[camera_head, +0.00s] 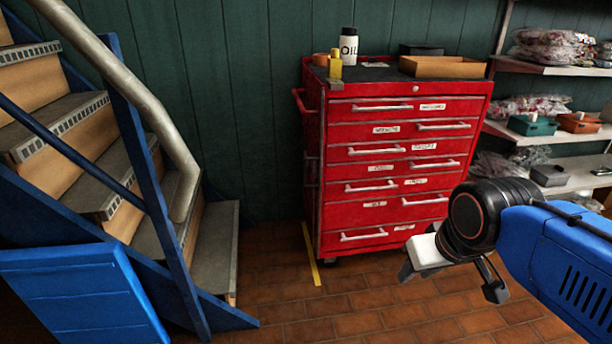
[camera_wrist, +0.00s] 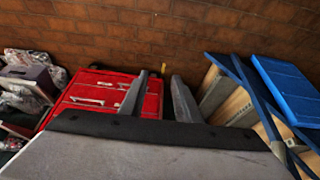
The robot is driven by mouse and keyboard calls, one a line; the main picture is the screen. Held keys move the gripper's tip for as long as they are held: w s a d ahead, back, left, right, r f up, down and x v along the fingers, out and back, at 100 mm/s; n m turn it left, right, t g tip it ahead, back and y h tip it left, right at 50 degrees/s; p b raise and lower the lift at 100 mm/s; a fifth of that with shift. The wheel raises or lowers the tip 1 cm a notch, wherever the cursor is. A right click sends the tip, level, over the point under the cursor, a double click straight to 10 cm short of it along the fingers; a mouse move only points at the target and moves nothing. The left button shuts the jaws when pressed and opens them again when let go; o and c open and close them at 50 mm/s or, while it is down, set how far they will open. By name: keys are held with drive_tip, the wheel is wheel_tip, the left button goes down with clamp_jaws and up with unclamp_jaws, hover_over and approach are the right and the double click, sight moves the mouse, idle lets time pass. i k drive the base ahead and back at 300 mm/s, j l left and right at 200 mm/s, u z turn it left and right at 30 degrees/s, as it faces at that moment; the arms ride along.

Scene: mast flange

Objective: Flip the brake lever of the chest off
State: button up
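The red tool chest (camera_head: 345,221) stands against the green wall, its drawer fronts facing me and all drawers shut. It also shows in the wrist view (camera_wrist: 82,88), left of the fingers. A dark caster (camera_head: 330,262) shows under its front left corner. I cannot make out the brake lever in either view. My gripper (camera_head: 451,281) is in front of the chest's lower right in the head view, with a gap to it that I cannot judge. Its two fingers are spread apart, with nothing between them, as the wrist view (camera_wrist: 160,76) also shows.
A staircase (camera_head: 215,245) with blue sides and a grey handrail (camera_head: 135,90) fills the left. Shelves (camera_head: 560,130) with bags and boxes stand at the right. An oil bottle (camera_head: 348,46) and an open box (camera_head: 442,67) top the chest. Brick floor (camera_head: 340,305) is clear before it, with a yellow line (camera_head: 311,255).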

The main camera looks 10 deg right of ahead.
sight(303, 143)
drive_tip(key=i+j, duration=0.85)
